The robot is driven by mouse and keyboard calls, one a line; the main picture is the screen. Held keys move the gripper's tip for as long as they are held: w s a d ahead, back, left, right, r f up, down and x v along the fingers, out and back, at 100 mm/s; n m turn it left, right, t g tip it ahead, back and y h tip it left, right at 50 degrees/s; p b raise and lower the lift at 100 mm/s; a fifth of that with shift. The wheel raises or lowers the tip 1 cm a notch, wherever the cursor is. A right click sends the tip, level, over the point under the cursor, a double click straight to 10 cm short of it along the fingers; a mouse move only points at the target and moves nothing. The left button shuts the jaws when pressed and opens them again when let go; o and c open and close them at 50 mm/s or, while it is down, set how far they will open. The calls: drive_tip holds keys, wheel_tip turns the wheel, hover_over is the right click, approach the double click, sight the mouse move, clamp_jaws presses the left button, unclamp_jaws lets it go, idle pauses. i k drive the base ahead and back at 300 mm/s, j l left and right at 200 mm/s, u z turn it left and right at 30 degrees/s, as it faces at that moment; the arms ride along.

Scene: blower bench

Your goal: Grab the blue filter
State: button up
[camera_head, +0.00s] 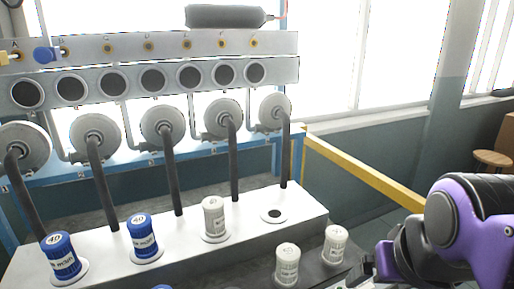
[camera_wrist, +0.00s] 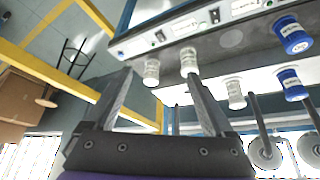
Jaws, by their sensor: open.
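Two blue filters with white printed labels stand upright on round white seats on the bench ledge, one at far left (camera_head: 62,256) and one to its right (camera_head: 142,238). The top of another blue thing is barely visible at the bottom edge (camera_head: 162,287). The wrist view, which looks upside down, shows two blue filters at the right, one upper (camera_wrist: 292,35) and one lower (camera_wrist: 291,84). My gripper (camera_wrist: 158,78) is open and empty, its fingers pointing toward white filters. In the head view my arm is at lower right, away from the blue filters.
White filters stand on the ledge (camera_head: 214,218) and in front of it (camera_head: 288,264) (camera_head: 335,244). An empty round seat (camera_head: 273,215) is on the ledge. Dark hoses (camera_head: 168,185) rise behind to round blowers. A yellow rail (camera_head: 365,172) runs along the right.

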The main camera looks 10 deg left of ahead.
sight(59, 249)
drive_tip(key=u, duration=2)
drive_tip(key=j+z, duration=0.15)
drive_tip(key=z, duration=1.25)
drive_tip(key=k+j, duration=0.1)
drive_tip(key=j, duration=0.3)
drive_tip(key=j+z, duration=0.15)
drive_tip(key=j, duration=0.3)
drive_tip(key=k+j, duration=0.15)
drive_tip(key=j, duration=0.25)
drive_tip(key=k+j+z, duration=0.1)
drive_tip(key=j, duration=0.3)
drive_tip(key=i+u, duration=0.3)
drive_tip(key=k+j, duration=0.05)
